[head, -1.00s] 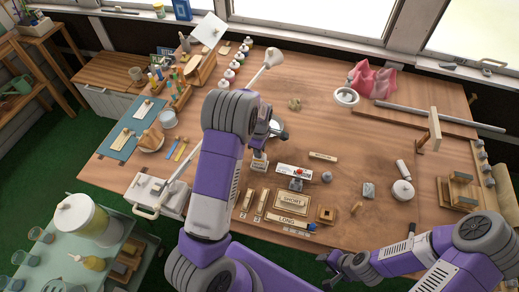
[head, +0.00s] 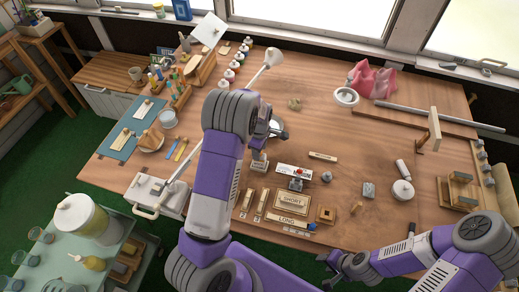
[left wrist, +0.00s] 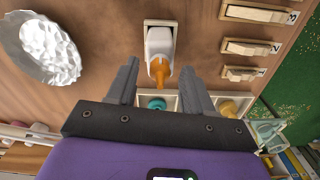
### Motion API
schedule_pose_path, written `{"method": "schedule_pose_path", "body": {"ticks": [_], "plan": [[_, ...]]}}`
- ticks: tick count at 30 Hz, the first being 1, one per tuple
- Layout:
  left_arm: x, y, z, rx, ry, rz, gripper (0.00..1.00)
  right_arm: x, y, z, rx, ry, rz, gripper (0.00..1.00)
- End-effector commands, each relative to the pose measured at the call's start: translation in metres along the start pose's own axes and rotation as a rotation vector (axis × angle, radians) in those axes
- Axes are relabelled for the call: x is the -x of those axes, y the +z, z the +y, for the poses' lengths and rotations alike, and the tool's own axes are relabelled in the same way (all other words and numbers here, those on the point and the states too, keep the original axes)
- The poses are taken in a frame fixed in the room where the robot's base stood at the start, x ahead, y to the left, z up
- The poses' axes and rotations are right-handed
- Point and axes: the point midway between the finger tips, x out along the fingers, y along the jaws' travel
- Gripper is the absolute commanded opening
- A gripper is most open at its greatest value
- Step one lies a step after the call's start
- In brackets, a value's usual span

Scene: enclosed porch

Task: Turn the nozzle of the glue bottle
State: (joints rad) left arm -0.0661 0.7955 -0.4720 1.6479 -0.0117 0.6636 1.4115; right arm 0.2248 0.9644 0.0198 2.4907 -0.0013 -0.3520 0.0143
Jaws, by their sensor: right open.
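The glue bottle (left wrist: 159,42) is white with an orange nozzle (left wrist: 160,74). In the left wrist view it is at the top middle, on a small pale base, its nozzle pointing toward my gripper. My left gripper (left wrist: 160,92) is open, one finger on each side of the line to the nozzle, and nothing is between the fingers. In the head view, my left gripper (head: 272,130) is over the middle of the bench, partly hidden by my own arm. My right gripper (head: 332,268) is open and empty at the bench's front edge, away from the bottle.
A crumpled silver dish (left wrist: 48,48) lies left of the bottle in the left wrist view. Numbered wooden blocks (left wrist: 250,47) line the right side. Teal (left wrist: 156,103) and yellow (left wrist: 228,107) items sit behind the fingers. Boards marked SHORT (head: 291,200) and LONG (head: 287,218) lie near the front edge.

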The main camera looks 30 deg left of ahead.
Motion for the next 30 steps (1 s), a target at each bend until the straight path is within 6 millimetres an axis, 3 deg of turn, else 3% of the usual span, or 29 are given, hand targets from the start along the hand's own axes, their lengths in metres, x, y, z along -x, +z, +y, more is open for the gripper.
{"method": "schedule_pose_path", "body": {"ticks": [8, 21, 30], "plan": [[0.003, 0.0, 0.0, 0.0, 0.001, 0.0, 0.51, 0.0, 0.0, 0.0, 0.0, 0.0, 0.0, 0.43], [0.067, 0.0, 0.001, 0.0, 0.003, 0.001, 0.51, 0.006, 0.0, -0.002, 0.0, 0.0, 0.0, 0.43], [0.076, 0.0, 0.0, 0.0, 0.0, 0.0, 0.51, 0.006, 0.0, -0.002, 0.0, 0.0, 0.0, 0.43]]}}
